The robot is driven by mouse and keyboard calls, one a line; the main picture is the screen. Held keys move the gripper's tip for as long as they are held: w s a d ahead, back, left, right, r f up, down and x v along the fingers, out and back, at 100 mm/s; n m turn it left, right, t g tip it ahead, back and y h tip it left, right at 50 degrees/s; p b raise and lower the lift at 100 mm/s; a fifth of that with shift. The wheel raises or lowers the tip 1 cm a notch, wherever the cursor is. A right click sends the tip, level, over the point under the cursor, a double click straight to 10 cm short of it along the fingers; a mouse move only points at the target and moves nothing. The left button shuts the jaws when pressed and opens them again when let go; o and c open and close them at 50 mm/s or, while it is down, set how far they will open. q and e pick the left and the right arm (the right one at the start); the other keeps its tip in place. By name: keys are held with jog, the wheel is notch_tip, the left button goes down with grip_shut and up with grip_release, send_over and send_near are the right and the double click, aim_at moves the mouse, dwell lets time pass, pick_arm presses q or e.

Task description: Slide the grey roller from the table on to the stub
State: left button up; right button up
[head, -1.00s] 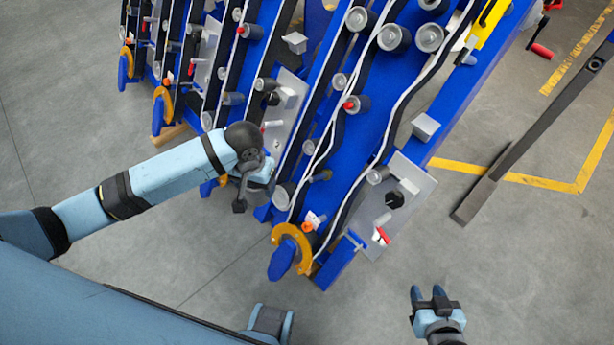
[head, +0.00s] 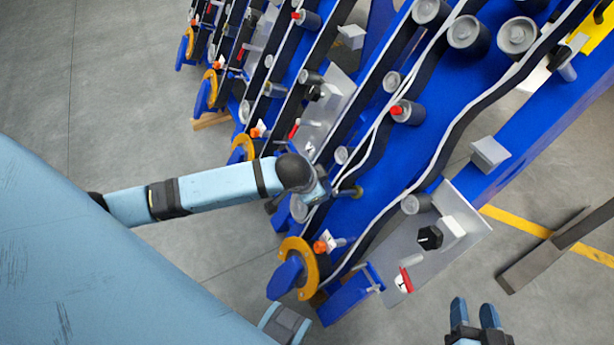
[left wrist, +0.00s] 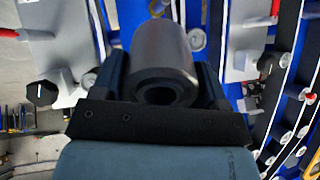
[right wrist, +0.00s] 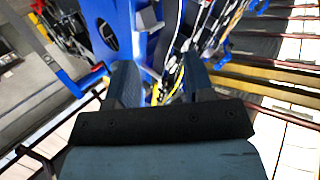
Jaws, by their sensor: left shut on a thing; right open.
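My left gripper (head: 318,192) is over the near end of the blue chassis in the head view, seen from behind. In the left wrist view, its fingers (left wrist: 162,85) are shut on the grey roller (left wrist: 163,52), a hollow cylinder with its dark bore towards the camera. In the head view the arm and hand hide the held roller. A short olive-brown peg (head: 350,192) on the blue face shows just beyond the left gripper; I cannot tell whether it is the stub. My right gripper (head: 475,312) is open and empty at the lower right. No table is clearly in view.
The blue chassis (head: 440,110) carries several fitted rollers, such as one with a red end (head: 407,111), and dark belts. An orange ring (head: 312,262) and a grey plate with a black knob (head: 430,238) lie near the left hand. Open floor (head: 120,60) is at the left.

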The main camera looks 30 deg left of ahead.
pick_arm(q)
jog(key=w+a+f+m+t+h+b, duration=0.2)
jog(key=f+b, duration=0.5)
jog(key=b, duration=0.1)
jog(key=w+a+f+m+t+h+b, duration=0.2)
jog(key=f+m+h+b, duration=0.1)
jog(key=f+b, duration=0.4)
jog(key=shift+a+h+b, duration=0.3)
jog(key=shift+a+b, duration=0.1)
jog(key=shift+b, duration=0.25)
pick_arm(e)
jog(key=a+f+t+y, duration=0.2)
jog(key=f+t+y, duration=0.1)
jog(key=shift+s+a+f, duration=0.15)
jog(key=shift+a, duration=0.25)
pick_arm(q)
jog(key=shift+w, duration=0.1)
jog(key=shift+r, duration=0.1)
jog(key=x, duration=0.5)
jog(key=shift+b, duration=0.3)
pick_arm(e)
jog(key=shift+a+r+t+y, duration=0.2)
jog(key=shift+r+t+y, duration=0.15)
jog(key=shift+r, duration=0.45)
jog(key=shift+s+r, duration=0.1)
pick_arm(q)
jog(key=shift+p, duration=0.4)
pick_arm(e)
jog(key=shift+r, duration=0.15)
